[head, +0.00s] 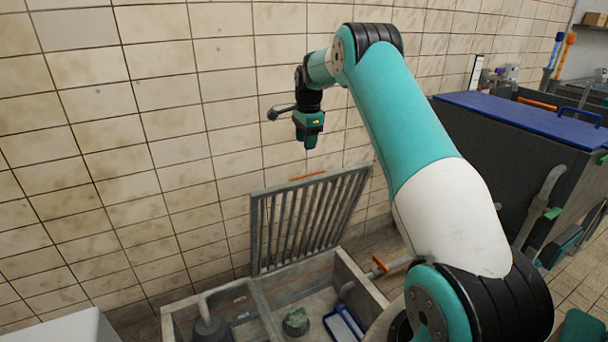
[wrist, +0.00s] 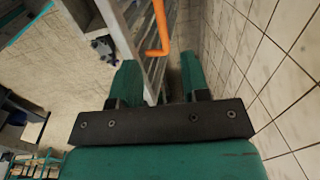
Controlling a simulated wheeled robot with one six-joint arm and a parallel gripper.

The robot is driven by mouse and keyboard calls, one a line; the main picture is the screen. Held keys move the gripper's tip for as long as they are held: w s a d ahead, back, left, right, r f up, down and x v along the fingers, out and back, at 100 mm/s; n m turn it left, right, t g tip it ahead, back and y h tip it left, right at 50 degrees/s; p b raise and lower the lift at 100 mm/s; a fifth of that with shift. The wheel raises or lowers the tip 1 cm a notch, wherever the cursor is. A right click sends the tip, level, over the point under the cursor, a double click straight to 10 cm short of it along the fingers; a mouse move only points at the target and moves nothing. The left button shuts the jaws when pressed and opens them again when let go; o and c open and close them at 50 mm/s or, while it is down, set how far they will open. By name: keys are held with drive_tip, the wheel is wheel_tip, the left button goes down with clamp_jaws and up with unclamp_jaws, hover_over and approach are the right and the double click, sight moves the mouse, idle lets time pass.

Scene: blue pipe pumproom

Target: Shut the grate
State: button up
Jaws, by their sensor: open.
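The grey barred grate (head: 306,222) stands raised on the far side of a concrete pit (head: 365,275), its upper edge near the tiled wall. An orange handle (head: 308,176) shows at its top edge. My gripper (head: 307,146) is above that top edge in the head view, pointing down. In the wrist view my gripper (wrist: 160,80) is open, with a finger on each side of the picture middle. The grate (wrist: 150,62) and the orange handle (wrist: 160,30) appear between and beyond the fingers. I cannot tell whether a finger touches the grate.
The pit holds a greenish object (head: 296,321) and a blue-edged tray (head: 344,325). A dark bin with a blue lid (head: 525,115) stands at the right. The tiled wall (wrist: 250,65) is close on the right in the wrist view.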

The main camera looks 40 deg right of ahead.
sight(304, 176)
drive_tip(key=f, duration=0.4)
drive_tip(key=w+f, duration=0.1)
drive_tip(key=f, duration=0.7)
drive_tip(key=shift+w+d+f, duration=0.1)
drive_tip(key=shift+w+f, duration=0.05)
clamp_jaws()
